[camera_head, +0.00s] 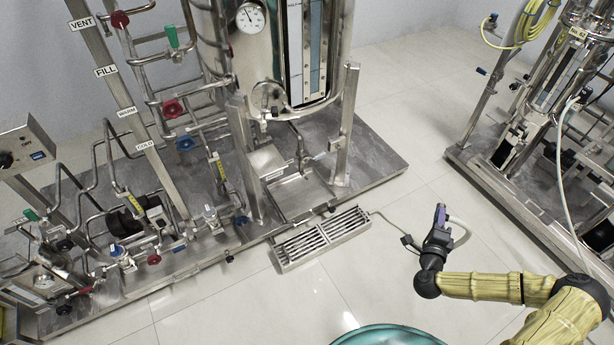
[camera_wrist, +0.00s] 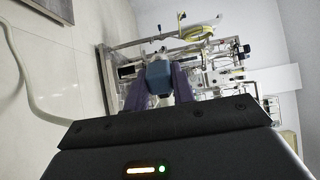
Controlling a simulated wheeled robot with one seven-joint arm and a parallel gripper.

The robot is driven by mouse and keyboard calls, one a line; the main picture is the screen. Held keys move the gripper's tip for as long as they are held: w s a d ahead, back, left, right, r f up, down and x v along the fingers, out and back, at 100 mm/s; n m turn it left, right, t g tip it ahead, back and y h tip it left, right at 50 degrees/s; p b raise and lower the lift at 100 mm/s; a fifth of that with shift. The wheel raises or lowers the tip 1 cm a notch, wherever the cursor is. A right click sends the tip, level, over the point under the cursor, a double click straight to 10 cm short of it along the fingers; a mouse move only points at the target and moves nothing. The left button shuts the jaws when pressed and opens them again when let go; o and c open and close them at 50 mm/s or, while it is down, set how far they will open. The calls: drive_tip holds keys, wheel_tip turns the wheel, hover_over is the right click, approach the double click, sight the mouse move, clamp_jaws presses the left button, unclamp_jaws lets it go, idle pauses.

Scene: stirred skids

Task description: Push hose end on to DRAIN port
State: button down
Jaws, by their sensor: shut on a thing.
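My gripper (camera_head: 440,212) is over the open floor at the right, apart from the tank skid. In the wrist view its two purple fingers (camera_wrist: 160,88) are closed on a blue-teal piece, the hose end (camera_wrist: 159,74). A pale hose (camera_head: 463,230) loops beside the gripper; a pale hose (camera_wrist: 27,85) also curves down the left of the wrist view. No DRAIN label is readable. A small outlet with a pale tip (camera_head: 320,156) sticks out low on the tank skid, but I cannot tell if it is the DRAIN port.
The skid (camera_head: 375,160) carries a steel tank (camera_head: 262,60), posts and pipes labelled VENT, FILL, WARM and COLD. A slotted metal box (camera_head: 322,238) lies on the floor before it. A second skid (camera_head: 520,215) stands at right. A teal round rim (camera_head: 385,335) shows at the bottom.

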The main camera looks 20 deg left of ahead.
idle(0.3)
drive_tip(key=s+r, duration=0.6)
drive_tip(key=shift+s+r, duration=0.3)
